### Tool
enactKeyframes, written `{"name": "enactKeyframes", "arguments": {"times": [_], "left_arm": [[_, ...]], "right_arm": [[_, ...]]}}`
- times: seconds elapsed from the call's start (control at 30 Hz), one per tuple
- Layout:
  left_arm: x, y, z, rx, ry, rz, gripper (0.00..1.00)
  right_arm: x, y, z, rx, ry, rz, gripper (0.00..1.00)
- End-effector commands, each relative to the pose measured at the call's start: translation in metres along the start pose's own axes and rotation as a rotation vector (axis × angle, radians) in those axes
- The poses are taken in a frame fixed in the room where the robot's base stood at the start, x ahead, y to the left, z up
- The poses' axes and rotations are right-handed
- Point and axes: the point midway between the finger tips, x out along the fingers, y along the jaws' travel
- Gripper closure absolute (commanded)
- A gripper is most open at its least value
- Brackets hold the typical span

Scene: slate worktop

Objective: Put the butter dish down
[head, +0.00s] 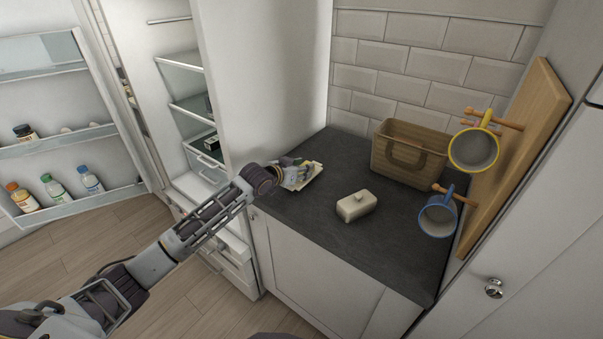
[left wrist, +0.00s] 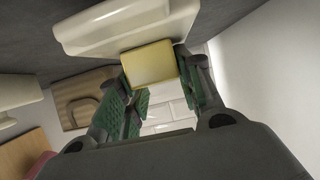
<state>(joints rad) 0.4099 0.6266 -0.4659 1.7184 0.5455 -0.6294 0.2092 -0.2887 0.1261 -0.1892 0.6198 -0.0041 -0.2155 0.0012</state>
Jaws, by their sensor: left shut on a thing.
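The butter dish (head: 309,173) is a cream, shallow tray at the worktop's left part, near the fridge side. In the left wrist view the butter dish (left wrist: 95,32) carries a yellow butter block (left wrist: 150,66). My left gripper (head: 297,176) is shut on the dish, with its green-padded fingers (left wrist: 160,85) on either side of the butter block. The exact contact is partly hidden. I cannot tell whether the dish touches the worktop. A cream lid with a knob (head: 356,206) sits on the worktop to the right. My right gripper is not in view.
The slate worktop (head: 330,255) is clear in front of the lid. A wooden basket (head: 410,153) stands at the back. A yellow mug (head: 473,150) and a blue mug (head: 438,214) hang from a wooden peg board (head: 530,130). The open fridge (head: 180,110) is left.

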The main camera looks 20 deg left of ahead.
Motion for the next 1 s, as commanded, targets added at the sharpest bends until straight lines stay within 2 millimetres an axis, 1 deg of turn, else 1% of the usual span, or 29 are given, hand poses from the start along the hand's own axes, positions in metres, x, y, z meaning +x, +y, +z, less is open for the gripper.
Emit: {"name": "enactKeyframes", "arguments": {"times": [0.1,0.17,0.43,0.63,0.67,0.8,1.0], "left_arm": [[0.004,0.000,0.010,-0.001,0.002,0.000,1.00],[0.005,0.000,0.013,0.000,0.002,0.000,1.00],[0.006,0.000,0.014,0.000,0.003,0.000,1.00],[0.007,0.000,0.016,0.000,0.003,0.000,1.00],[0.007,0.000,0.017,0.000,0.001,0.000,0.61],[0.007,0.000,0.017,0.000,0.000,0.000,0.43],[0.007,0.000,0.017,0.000,0.000,0.000,0.43]], "right_arm": [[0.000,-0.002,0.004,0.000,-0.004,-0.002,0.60],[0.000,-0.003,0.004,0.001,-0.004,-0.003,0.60],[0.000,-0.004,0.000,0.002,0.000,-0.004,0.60],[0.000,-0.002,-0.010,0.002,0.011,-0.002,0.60],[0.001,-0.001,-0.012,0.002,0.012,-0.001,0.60],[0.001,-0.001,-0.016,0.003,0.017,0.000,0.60],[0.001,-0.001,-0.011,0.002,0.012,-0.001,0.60]]}}
